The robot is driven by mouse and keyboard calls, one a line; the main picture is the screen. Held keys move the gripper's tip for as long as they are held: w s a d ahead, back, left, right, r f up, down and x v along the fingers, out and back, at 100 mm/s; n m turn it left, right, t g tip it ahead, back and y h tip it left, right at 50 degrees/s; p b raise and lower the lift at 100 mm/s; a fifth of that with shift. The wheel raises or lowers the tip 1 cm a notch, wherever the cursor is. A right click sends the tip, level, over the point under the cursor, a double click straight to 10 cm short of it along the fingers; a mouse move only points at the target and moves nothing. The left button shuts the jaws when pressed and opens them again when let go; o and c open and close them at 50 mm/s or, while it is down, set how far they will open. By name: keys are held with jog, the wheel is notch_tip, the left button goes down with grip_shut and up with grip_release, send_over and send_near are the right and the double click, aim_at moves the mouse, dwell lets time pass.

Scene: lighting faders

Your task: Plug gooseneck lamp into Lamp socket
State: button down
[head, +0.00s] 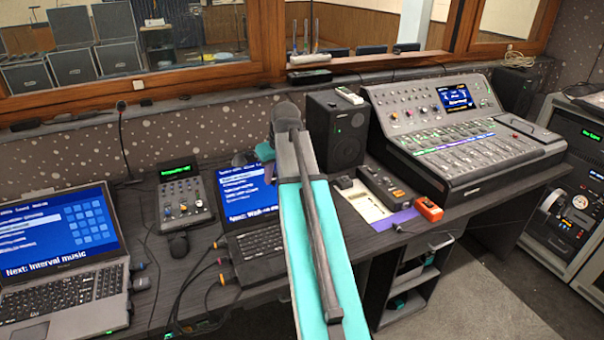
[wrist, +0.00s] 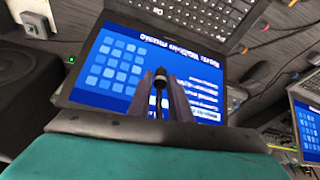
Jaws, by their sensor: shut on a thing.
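In the wrist view my gripper (wrist: 161,92) is shut on a slim black piece with a rounded head and thin stem, which looks like the gooseneck lamp (wrist: 160,78). It is held in front of a laptop screen, seen upside down. In the head view my teal and grey arm reaches up the middle and hides most of the gripper and the lamp. The mixing console (head: 462,130) stands at the right of the desk with a lit screen. I cannot make out a socket marked Lamp in either view.
An open laptop (head: 258,240) lies under my arm, another laptop (head: 62,260) at left. A small mixer (head: 184,197) and a thin gooseneck microphone (head: 122,130) stand between them. A black speaker (head: 338,130) and an orange box (head: 429,209) lie right of my arm. Cables cross the desk.

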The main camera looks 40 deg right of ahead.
jog(key=w+a+r, duration=0.1)
jog(key=w+a, duration=0.1)
jog(key=a, duration=1.1)
jog(key=w+a+r+n, duration=0.1)
jog(key=w+a, duration=0.1)
jog(key=a, duration=1.1)
jog(key=shift+w+a+r+y, duration=0.25)
jog(key=shift+a+r+y, duration=0.05)
jog(key=shift+a+r, duration=0.1)
jog(key=shift+s, duration=0.1)
